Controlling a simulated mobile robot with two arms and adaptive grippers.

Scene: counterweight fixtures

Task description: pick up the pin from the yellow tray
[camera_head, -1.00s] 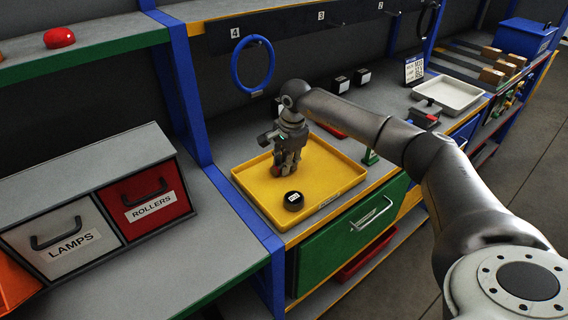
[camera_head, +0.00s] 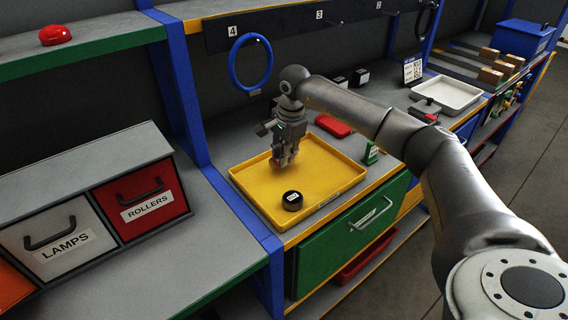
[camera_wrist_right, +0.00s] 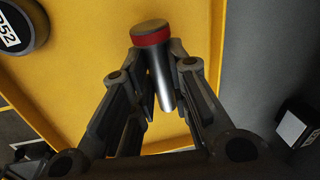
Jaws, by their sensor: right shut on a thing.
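The yellow tray (camera_head: 325,168) lies on the workbench in the head view. My right gripper (camera_head: 283,163) is above the tray's left-middle part, pointing down. In the right wrist view my right gripper (camera_wrist_right: 166,80) is shut on the pin (camera_wrist_right: 163,76), a grey metal cylinder with a dark red band and brown-grey end. The pin sits between the two fingers, its red end beyond the tips. Whether the pin still touches the tray is hard to tell. My left gripper is not in view.
A black round weight (camera_head: 292,200) with a white label stands in the tray, near its front. A small green sign (camera_head: 371,154) stands by the tray's right edge. A red item (camera_head: 332,125) lies behind. A blue ring (camera_head: 251,63) hangs above.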

